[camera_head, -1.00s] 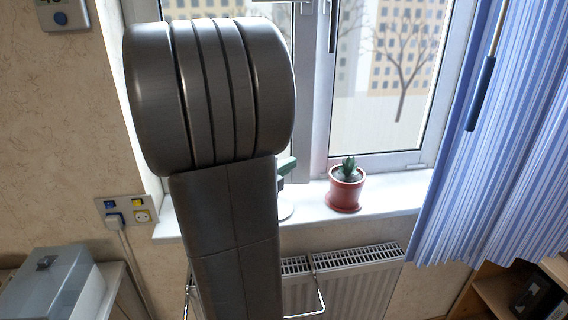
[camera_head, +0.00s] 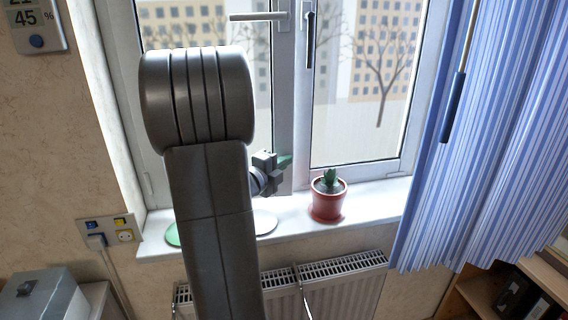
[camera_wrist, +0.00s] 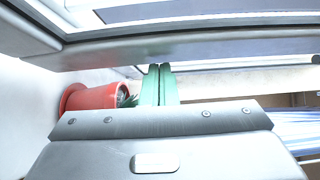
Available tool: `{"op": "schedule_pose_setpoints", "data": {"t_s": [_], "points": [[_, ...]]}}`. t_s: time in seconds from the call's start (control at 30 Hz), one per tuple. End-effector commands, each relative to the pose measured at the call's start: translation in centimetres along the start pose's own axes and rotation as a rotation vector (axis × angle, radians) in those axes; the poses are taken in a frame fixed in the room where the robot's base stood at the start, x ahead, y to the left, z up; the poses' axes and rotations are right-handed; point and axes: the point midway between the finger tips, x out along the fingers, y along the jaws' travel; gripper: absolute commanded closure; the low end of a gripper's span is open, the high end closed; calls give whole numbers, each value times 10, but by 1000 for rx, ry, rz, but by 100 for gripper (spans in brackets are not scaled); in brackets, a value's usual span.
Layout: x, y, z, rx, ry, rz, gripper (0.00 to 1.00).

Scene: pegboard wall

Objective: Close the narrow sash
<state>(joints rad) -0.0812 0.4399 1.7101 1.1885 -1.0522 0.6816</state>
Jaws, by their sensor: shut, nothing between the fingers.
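The window has two sashes side by side. The left sash (camera_head: 187,12) has a horizontal handle (camera_head: 258,16); the right sash (camera_head: 352,160) has an upright handle (camera_head: 311,40). I cannot tell for sure which is the narrow one, nor how far the left one stands ajar, as my arm covers much of it. My gripper (camera_head: 284,161) is low by the middle post, above the sill. Its green fingers (camera_wrist: 160,84) are together and empty in the wrist view, just below a pale window frame bar (camera_wrist: 150,50). I cannot tell if they touch it.
A red plant pot (camera_head: 327,202) stands on the sill (camera_head: 375,200) right of my gripper; it also shows in the wrist view (camera_wrist: 88,98). A pale disc (camera_head: 262,223) lies on the sill.

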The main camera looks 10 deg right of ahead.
Motion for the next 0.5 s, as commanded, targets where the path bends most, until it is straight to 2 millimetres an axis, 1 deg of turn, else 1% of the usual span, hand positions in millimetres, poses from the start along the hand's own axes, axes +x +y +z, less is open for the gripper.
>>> {"op": "schedule_pose_setpoints", "data": {"t_s": [0.1, 0.17, 0.33, 0.5], "points": [[1, 0, 1, 0, -3, 0, 100], [5, 2, 4, 2, -14, -1, 100], [26, 3, 24, 4, -88, -2, 100], [37, 0, 36, 1, -134, -2, 100]]}}
